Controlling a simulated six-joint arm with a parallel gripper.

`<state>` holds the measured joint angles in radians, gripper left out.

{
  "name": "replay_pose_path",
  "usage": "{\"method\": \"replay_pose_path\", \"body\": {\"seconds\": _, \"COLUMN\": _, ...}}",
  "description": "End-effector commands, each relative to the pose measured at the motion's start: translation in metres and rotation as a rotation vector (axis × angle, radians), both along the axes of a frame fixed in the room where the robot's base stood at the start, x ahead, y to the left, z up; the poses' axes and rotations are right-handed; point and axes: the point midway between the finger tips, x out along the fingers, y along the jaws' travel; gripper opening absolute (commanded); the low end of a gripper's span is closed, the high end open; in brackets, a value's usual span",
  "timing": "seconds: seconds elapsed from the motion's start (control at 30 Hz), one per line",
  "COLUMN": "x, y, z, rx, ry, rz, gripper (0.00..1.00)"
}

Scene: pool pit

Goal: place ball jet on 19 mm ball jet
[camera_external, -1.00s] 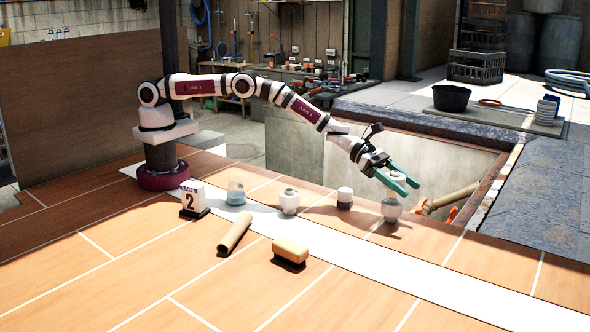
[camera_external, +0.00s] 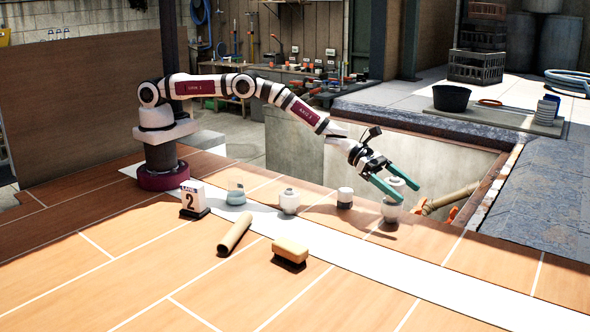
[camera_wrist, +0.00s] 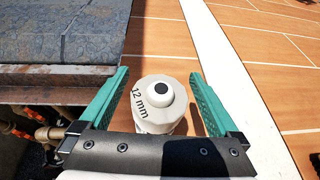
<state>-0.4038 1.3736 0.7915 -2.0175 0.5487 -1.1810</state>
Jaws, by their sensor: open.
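A white jet marked "12 mm" (camera_wrist: 158,103), with a dark round opening in its raised top, stands between my fingers in the wrist view. In the external view a white jet stack (camera_external: 391,212) stands near the pit edge, partly hidden by my fingers. My gripper (camera_external: 410,194) is open with its green fingers at the upper part of that stack. In the wrist view the fingers (camera_wrist: 160,80) lie on both sides of the jet, with gaps. No 19 mm mark is readable.
A white rounded jet (camera_external: 289,202), a white jet with dark base (camera_external: 345,198) and a bluish vessel (camera_external: 236,194) stand to the left. The open pit is behind.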

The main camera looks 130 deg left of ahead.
Motion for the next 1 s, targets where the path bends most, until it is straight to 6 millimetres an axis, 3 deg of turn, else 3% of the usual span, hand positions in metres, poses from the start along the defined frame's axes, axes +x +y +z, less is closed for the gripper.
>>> {"method": "replay_pose_path", "body": {"seconds": 0.5, "x": -0.090, "y": 0.009, "z": 0.039, "rx": 0.002, "ry": -0.002, "rz": 0.005, "gripper": 0.97}}
{"method": "replay_pose_path", "body": {"seconds": 0.8, "x": -0.106, "y": 0.005, "z": 0.048, "rx": 0.016, "ry": -0.004, "rz": -0.016, "gripper": 0.97}}
{"method": "replay_pose_path", "body": {"seconds": 0.87, "x": -0.107, "y": -0.017, "z": 0.065, "rx": 0.081, "ry": -0.014, "rz": -0.105, "gripper": 0.97}}
{"method": "replay_pose_path", "body": {"seconds": 0.93, "x": -0.119, "y": -0.072, "z": 0.101, "rx": 0.253, "ry": -0.041, "rz": -0.334, "gripper": 0.97}}
{"method": "replay_pose_path", "body": {"seconds": 0.97, "x": -0.132, "y": -0.103, "z": 0.118, "rx": 0.354, "ry": -0.059, "rz": -0.471, "gripper": 0.97}}
{"method": "replay_pose_path", "body": {"seconds": 1.0, "x": -0.159, "y": -0.148, "z": 0.140, "rx": 0.509, "ry": -0.092, "rz": -0.681, "gripper": 0.97}}
